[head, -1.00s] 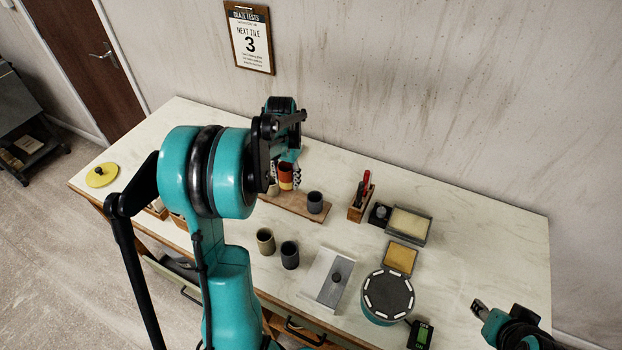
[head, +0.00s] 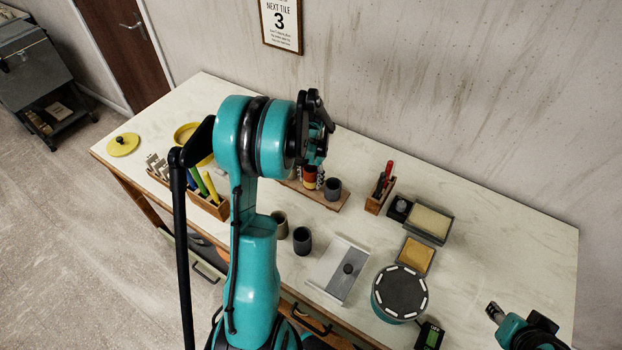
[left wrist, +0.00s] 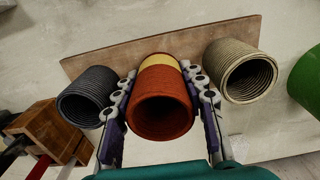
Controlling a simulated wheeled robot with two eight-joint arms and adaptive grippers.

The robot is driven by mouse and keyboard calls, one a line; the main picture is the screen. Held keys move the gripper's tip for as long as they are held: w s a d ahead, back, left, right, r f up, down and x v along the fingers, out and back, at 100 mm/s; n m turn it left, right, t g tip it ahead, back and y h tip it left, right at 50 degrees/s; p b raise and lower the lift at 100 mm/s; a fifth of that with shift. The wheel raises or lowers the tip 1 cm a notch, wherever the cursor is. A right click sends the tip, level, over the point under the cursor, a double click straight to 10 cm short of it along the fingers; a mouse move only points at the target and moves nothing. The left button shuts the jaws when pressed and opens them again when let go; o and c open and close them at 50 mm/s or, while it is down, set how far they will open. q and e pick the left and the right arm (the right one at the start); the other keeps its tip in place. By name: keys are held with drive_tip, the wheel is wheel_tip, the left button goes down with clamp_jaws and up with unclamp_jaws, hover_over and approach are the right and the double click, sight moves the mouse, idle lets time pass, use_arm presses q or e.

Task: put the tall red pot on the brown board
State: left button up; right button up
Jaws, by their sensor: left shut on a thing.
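The tall red pot (left wrist: 162,108), with a yellow band at its lower end, is between the fingers of my left gripper (left wrist: 162,112), which is shut on it. In the head view the red pot (head: 309,178) shows partly below my left wrist. It looks upright over the brown board (head: 328,201); I cannot tell whether its base touches. The board also shows in the left wrist view (left wrist: 200,38), with a dark grey pot (left wrist: 87,97) left of the red one and a beige ribbed pot (left wrist: 241,72) right. My right gripper (head: 495,312) is at the lower right, apart from everything.
Two pots, olive (head: 279,223) and dark (head: 302,240), stand in front of the board. A wooden tool block (head: 380,194), sponge tray (head: 430,223) and round turntable (head: 400,292) are to the right. A box of tools (head: 208,200) is left.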

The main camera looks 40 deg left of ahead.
use_arm(q)
drive_tip(key=shift+s+f, duration=0.1)
drive_tip(key=shift+f, duration=0.05)
drive_tip(key=o, duration=0.7)
